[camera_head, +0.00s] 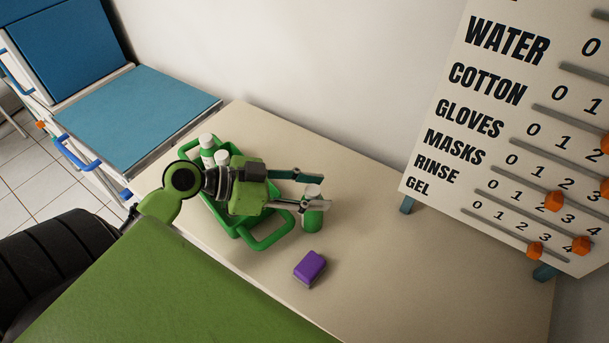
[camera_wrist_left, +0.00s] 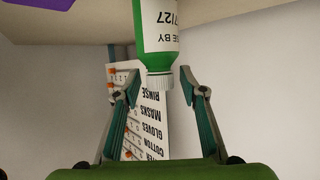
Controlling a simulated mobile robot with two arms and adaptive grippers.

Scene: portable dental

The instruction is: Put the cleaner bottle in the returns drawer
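A green bottle with a white cap (camera_head: 313,217) stands on the beige counter, right of a green caddy (camera_head: 271,239). In the left wrist view the cap lies between the fingertips of my left gripper (camera_wrist_left: 158,84), with gaps on both sides. My right gripper is not in view. No drawer is marked as returns in these views.
The caddy holds white-capped bottles (camera_head: 207,143). A purple block (camera_head: 310,267) lies on the counter (camera_head: 400,270) in front. A blue-topped cabinet with blue handles (camera_head: 76,155) stands left. A count board (camera_head: 430,170) stands at the right.

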